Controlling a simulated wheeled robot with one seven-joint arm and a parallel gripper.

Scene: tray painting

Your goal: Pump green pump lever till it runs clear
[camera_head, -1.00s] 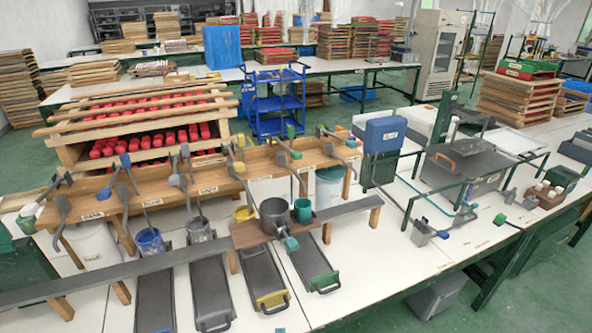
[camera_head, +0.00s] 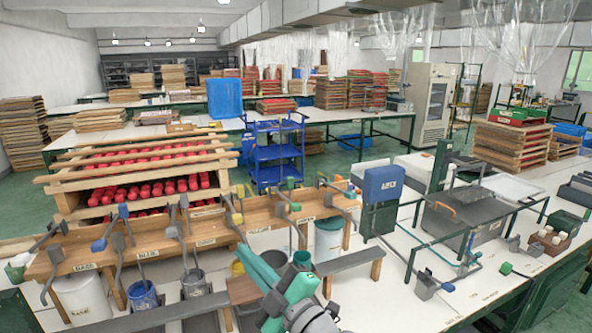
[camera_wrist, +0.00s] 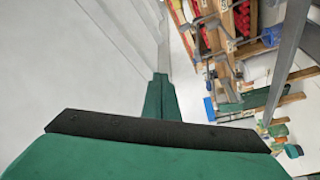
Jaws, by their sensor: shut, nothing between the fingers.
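Green-handled levers stand at the right part of the wooden pump bench; one green handle (camera_head: 295,206) sits at the bench front and another green knob (camera_head: 291,183) behind it. I cannot tell which one works the pump. A teal cup (camera_head: 302,259) stands below, partly behind my arm. In the wrist view my gripper (camera_wrist: 160,98) is shut and empty, apart from any lever. Any liquid at the green spout is not visible.
The wooden bench (camera_head: 205,237) carries other blue, grey and yellow levers. A grey rail (camera_head: 360,257) runs in front. A blue box (camera_head: 384,184) stands to the right.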

